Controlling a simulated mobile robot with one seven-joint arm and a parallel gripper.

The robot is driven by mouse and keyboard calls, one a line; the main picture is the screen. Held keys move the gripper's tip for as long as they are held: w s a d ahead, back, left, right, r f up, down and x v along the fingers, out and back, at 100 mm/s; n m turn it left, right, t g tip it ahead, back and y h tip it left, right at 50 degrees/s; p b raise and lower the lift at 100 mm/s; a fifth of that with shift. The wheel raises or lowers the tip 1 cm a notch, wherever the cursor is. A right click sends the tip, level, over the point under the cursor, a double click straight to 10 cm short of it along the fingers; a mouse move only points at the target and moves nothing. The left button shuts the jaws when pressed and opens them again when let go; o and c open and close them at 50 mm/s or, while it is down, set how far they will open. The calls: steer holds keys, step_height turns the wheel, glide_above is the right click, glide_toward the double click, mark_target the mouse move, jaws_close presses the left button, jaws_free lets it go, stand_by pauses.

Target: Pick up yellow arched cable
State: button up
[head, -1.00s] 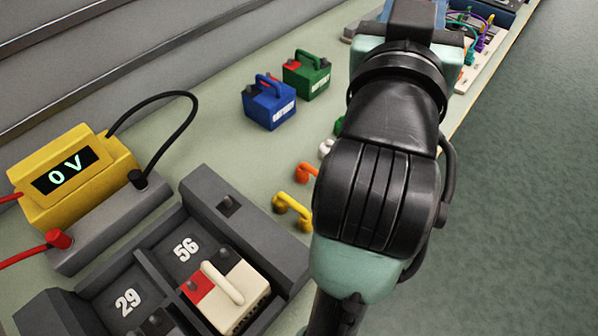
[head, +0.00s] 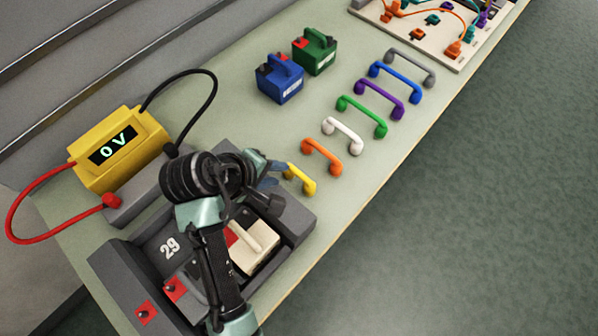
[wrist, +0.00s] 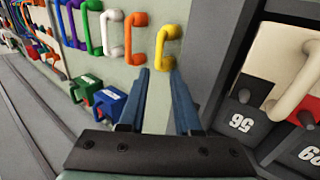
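The yellow arched cable (head: 300,178) lies at the near end of a row of coloured arched cables on the green table. In the wrist view, the yellow cable (wrist: 161,44) appears just beyond my fingertips, roughly in line with the gap between them. My gripper (wrist: 160,72) is open, with its two blue fingers apart and nothing between them. In the head view, my gripper (head: 275,172) is just left of the yellow cable, whose left end is partly hidden by it. I see no contact.
An orange cable (head: 321,156) lies close beside the yellow one, then a white cable (head: 342,134) and several more. A dark battery tray (head: 297,222) holds a white battery (head: 254,247). Blue (head: 280,80) and green (head: 315,52) batteries stand farther back. The table's right edge is near.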

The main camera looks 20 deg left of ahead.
mark_target(298, 174)
steer(key=x, duration=0.6)
steer(key=shift+w+f, duration=0.25)
steer(key=shift+f, duration=0.05)
steer(key=shift+p+x, duration=0.3)
steer(key=shift+x, duration=2.2)
steer(key=shift+s+d, duration=0.1)
steer(key=shift+d, duration=0.05)
jaws_close()
